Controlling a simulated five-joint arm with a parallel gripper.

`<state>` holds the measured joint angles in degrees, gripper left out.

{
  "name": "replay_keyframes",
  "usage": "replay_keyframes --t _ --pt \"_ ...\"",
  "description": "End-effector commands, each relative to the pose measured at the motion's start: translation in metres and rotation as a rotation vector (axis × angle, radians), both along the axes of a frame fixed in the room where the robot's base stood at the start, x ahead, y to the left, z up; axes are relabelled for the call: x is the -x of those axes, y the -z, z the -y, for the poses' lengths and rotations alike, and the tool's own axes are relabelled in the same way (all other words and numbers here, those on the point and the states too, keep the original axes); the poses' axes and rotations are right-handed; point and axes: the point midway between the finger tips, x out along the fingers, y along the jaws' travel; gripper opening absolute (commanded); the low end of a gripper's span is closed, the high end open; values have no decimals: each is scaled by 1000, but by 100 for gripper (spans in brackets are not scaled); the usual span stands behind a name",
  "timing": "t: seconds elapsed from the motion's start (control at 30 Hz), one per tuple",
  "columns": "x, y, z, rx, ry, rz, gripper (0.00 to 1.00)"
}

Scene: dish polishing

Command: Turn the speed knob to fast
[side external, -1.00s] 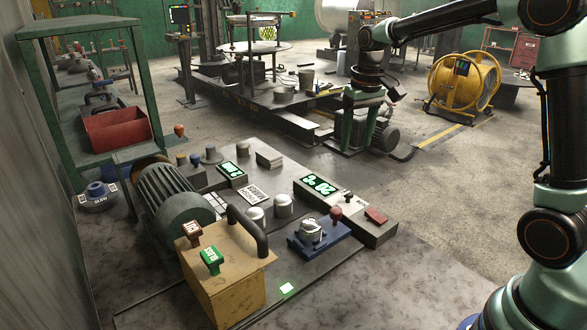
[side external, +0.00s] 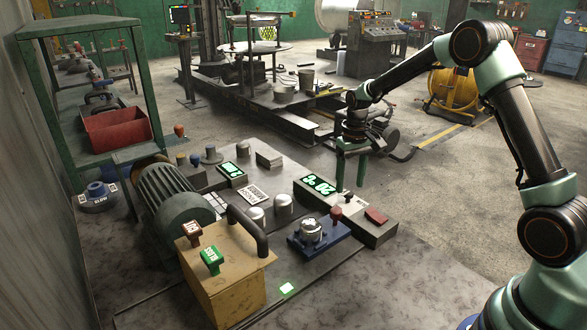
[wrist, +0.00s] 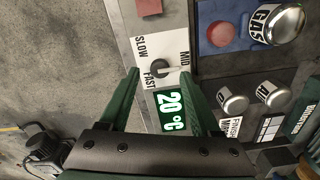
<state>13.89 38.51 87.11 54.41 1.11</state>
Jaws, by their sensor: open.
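The speed knob (wrist: 159,68) is a dark round knob on a pale panel in the wrist view. The labels SLOW, MID and FAST surround it, and a pale pointer on it reaches toward MID. In the side view the knob is a small dark shape (side external: 348,198) on the control box (side external: 372,238). My gripper (wrist: 160,84) is open, its two green fingers on either side of the knob area, with nothing between them in grip. In the side view my gripper (side external: 350,186) hangs fingers-down over the box; contact with the knob cannot be told.
A green 20 °C display (wrist: 171,108) sits beside the knob. A red square button (side external: 376,216), a red mushroom button (side external: 335,213) and a blue-based GAS knob (side external: 311,230) stand close by. A grey motor (side external: 175,203) is farther left.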

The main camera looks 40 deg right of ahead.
Motion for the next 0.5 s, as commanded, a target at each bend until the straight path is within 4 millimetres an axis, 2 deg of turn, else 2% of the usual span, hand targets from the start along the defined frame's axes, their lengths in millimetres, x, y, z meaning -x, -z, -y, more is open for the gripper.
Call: replay_keyframes --t 0.1,0.2,0.5 --pt "1 15 0 -1 0 -3 64" --pt "0 21 0 0 0 -1 64" --pt "0 25 0 0 0 0 64"
